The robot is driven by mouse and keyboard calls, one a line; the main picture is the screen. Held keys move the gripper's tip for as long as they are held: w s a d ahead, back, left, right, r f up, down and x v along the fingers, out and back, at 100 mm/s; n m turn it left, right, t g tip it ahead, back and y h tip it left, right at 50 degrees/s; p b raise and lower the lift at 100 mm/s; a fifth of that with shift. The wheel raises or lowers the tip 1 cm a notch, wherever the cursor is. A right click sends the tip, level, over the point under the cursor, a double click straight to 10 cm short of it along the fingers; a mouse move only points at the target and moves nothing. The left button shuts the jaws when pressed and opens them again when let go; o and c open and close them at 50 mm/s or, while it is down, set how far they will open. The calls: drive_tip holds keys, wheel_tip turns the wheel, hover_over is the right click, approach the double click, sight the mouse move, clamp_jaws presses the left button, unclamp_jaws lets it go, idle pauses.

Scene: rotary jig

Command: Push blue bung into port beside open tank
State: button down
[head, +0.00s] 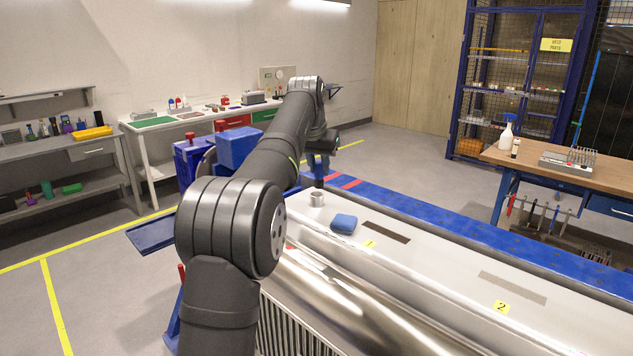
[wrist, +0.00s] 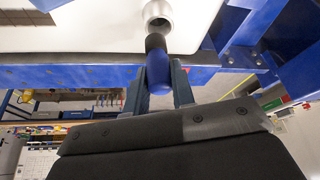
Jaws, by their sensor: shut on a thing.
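In the wrist view, my gripper (wrist: 160,80) is shut on the blue bung (wrist: 157,73), with one finger on each side. The bung has a dark end (wrist: 155,42) facing a round, shiny metal port (wrist: 158,10). That end appears at the port's rim; I cannot tell whether it touches or has entered. In the head view, a short metal cylinder that looks like the port (head: 317,199) stands on the pale top plate, with my gripper (head: 318,168) just above and behind it. The bung is not distinguishable there.
A blue pad (head: 343,224) lies close to the port. A dark slot (head: 386,232) beside label 1 and a paler strip (head: 512,288) beside label 2 mark the plate; I cannot tell which is the open tank. A blue beam (head: 440,222) runs behind the plate.

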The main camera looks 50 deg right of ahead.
sight(316, 178)
drive_tip(key=shift+w+f, duration=0.45)
drive_tip(key=shift+f, duration=1.75)
drive_tip(key=shift+f, duration=0.15)
drive_tip(key=c, duration=1.2)
unclamp_jaws()
drive_tip(key=shift+c, duration=0.2)
drive_tip(key=shift+a+r, duration=0.1)
drive_tip(key=shift+r, duration=0.4)
drive_tip(key=v, duration=1.1)
drive_tip(key=shift+a, duration=0.2)
